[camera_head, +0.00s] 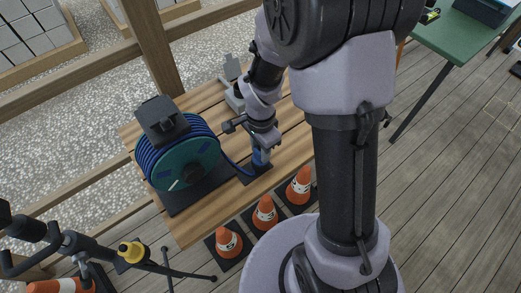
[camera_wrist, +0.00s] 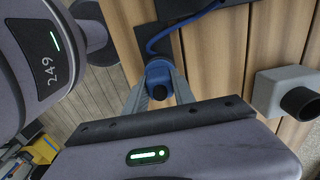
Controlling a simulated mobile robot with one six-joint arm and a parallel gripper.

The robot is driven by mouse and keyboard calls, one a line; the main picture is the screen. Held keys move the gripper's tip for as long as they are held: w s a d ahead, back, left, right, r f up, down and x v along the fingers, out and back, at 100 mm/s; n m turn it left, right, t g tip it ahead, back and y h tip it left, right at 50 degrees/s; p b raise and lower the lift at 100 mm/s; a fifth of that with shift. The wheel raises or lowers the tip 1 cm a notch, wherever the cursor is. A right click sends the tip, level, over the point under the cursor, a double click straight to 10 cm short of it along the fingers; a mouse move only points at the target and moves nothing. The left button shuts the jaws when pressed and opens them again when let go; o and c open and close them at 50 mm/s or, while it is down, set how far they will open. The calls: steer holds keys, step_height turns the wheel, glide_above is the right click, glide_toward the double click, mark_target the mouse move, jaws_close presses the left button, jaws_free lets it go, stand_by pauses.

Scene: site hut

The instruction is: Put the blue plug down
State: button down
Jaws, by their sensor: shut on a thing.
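The blue plug (camera_head: 260,158) is upright between the fingers of my gripper (camera_head: 262,150), over a small dark pad (camera_head: 249,179) on the wooden table (camera_head: 200,229). In the wrist view the blue plug (camera_wrist: 159,67) shows with a dark end toward the camera, and the fingers of my gripper (camera_wrist: 159,88) close on it from both sides. A blue cable (camera_wrist: 183,25) runs from the plug; in the head view it leads to the cable reel (camera_head: 192,160). I cannot tell whether the plug touches the pad.
The reel with a teal side stands left of my gripper. A grey block (camera_wrist: 268,92) with a dark round fitting is to the right in the wrist view. Several orange cones, one of them here (camera_head: 265,213), stand before the table. A green table (camera_head: 440,35) is far right.

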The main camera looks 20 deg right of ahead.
steer(key=shift+f+b, duration=0.3)
steer(key=c, duration=1.1)
jaws_free()
steer(key=shift+o, duration=0.2)
step_height(320, 180, up, 12)
steer(key=p, duration=0.5)
steer(key=s+a+r+n+t+y+b, duration=0.1)
steer(key=s+a+r+n+t, duration=0.1)
steer(key=s+r+n, duration=0.3)
steer(key=s+a+r+n+t+y+b, duration=0.1)
steer(key=s+a+r+n+t, duration=0.1)
steer(key=s+r+n, duration=0.3)
steer(key=shift+s+r+t, duration=0.9)
steer(key=shift+s+r, duration=0.5)
steer(key=shift+r, duration=0.95)
